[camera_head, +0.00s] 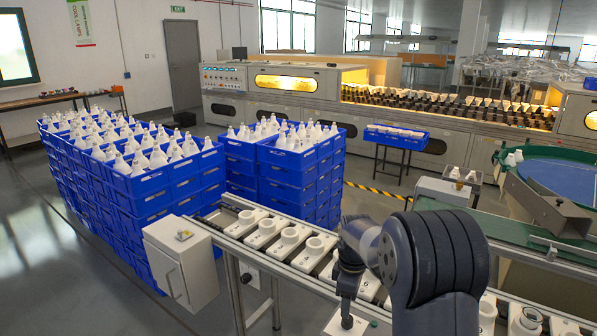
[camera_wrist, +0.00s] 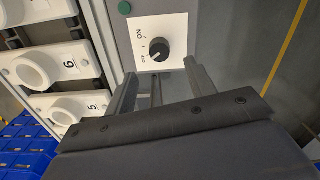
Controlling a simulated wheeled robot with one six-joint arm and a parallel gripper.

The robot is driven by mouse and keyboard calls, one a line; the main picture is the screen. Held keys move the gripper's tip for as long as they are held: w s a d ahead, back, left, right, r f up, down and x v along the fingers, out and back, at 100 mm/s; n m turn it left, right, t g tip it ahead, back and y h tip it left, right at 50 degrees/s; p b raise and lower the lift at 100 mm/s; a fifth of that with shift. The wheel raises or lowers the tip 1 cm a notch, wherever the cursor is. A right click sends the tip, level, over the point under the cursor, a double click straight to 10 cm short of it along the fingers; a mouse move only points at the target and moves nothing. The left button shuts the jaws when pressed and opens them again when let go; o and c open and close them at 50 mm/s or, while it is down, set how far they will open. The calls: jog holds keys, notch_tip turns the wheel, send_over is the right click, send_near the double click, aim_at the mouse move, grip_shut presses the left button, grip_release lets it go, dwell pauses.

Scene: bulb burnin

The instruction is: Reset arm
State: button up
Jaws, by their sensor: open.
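My gripper (camera_wrist: 160,72) is open and empty in the wrist view, its two fingers apart. A black rotary knob (camera_wrist: 159,49) on a white plate (camera_wrist: 147,30) shows beyond the fingertips, between them in the picture. The fingers do not appear to touch it. In the head view my arm (camera_head: 430,250) reaches down over the conveyor, with my gripper (camera_head: 347,312) low above a white plate (camera_head: 338,327). My arm hides part of the conveyor there.
White sockets (camera_head: 289,237) line the conveyor; numbered ones (camera_wrist: 66,66) lie left of the plate in the wrist view. A green button (camera_wrist: 124,7) sits by the plate. Stacked blue crates of bulbs (camera_head: 140,185) stand left. A grey control box (camera_head: 180,262) stands at the conveyor's left end.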

aim_at(347, 321)
notch_tip(347, 321, down, 6)
jog(key=shift+f, duration=0.15)
dwell(0.6)
